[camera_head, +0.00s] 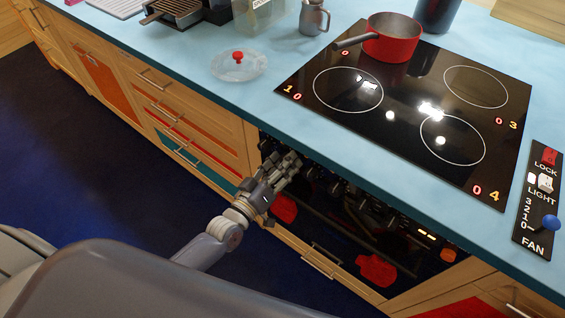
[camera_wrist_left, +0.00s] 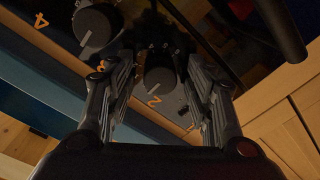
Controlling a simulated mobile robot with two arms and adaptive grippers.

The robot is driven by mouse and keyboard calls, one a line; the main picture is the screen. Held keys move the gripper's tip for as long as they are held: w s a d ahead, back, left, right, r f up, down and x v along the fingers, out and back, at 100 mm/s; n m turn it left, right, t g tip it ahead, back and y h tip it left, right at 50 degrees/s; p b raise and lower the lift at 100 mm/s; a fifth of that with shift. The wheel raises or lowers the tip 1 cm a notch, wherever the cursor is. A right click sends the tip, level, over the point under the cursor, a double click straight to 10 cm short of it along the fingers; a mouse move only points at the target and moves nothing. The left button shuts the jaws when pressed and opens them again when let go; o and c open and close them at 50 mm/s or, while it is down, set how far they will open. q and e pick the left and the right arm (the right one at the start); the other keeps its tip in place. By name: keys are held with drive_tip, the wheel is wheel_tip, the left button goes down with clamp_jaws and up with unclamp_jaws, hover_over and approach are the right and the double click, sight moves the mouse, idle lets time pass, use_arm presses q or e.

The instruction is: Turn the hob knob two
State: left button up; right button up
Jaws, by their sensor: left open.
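In the left wrist view a round dark knob with a grey grip bar, hob knob two (camera_wrist_left: 158,80), stands between my left gripper's fingers (camera_wrist_left: 160,62). An orange "2" is printed beside it. The fingers are open, one on each side, and I cannot tell whether either touches the knob. In the head view my left gripper (camera_head: 288,166) is at the dark oven front under the counter edge and hides part of the knob row. The black hob (camera_head: 410,105) lies above, with a "0" at each ring. My right gripper is out of view.
Another knob (camera_wrist_left: 95,25) sits close by, near the orange "3". A red pan (camera_head: 392,40) stands on the hob. A fan panel (camera_head: 538,205) is at the right. A glass lid (camera_head: 238,68) and a grey jug (camera_head: 313,18) stand on the blue counter (camera_head: 240,98).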

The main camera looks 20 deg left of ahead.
use_arm(q)
drive_tip(key=c, duration=1.1)
drive_tip(key=shift+m+h+p, duration=0.6)
drive_tip(key=shift+m+p, duration=0.65)
drive_tip(key=shift+m, duration=7.85)
drive_tip(key=o, duration=1.1)
